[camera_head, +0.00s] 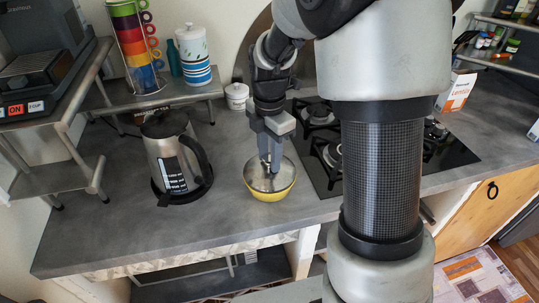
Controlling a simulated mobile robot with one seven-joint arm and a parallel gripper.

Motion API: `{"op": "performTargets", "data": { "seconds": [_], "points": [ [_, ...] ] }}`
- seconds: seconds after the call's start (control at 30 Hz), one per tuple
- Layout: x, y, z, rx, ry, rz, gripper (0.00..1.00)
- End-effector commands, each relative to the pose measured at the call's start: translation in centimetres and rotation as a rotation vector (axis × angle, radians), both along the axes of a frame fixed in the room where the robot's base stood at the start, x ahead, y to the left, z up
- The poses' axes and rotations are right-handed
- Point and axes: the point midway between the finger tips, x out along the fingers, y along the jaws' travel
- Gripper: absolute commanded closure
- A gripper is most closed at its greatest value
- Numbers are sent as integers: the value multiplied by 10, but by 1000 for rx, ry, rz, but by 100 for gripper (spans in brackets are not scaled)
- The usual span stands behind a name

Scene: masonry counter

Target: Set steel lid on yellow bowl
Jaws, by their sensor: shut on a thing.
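The yellow bowl (269,196) stands on the grey counter, between the kettle and the hob. The steel lid (257,178) is at the bowl's top and covers its opening; from this view I cannot tell whether it rests fully on the rim. My gripper (270,167) points straight down over the middle of the lid and is shut on it, most likely at its knob, which the fingers hide.
A steel kettle (174,155) stands left of the bowl. A black gas hob (318,125) lies to the right. A small white pot (237,96) stands behind. A shelf (165,95) at the back left bears colored cups (132,45) and a canister (194,55). The counter's front edge is close.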

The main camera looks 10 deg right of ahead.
Motion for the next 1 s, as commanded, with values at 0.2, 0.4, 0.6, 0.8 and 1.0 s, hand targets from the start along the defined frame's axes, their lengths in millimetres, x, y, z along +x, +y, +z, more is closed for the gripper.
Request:
{"op": "performTargets", "data": {
  "seconds": [0.2,0.4,0.6,0.8,1.0],
  "points": [
    [0,0,0,0,0,0,100],
    [0,0,0,0,0,0,100],
    [0,0,-3,0,0,0,100],
    [0,0,-3,0,0,0,47],
    [0,0,-3,0,0,0,47]
  ]
}}
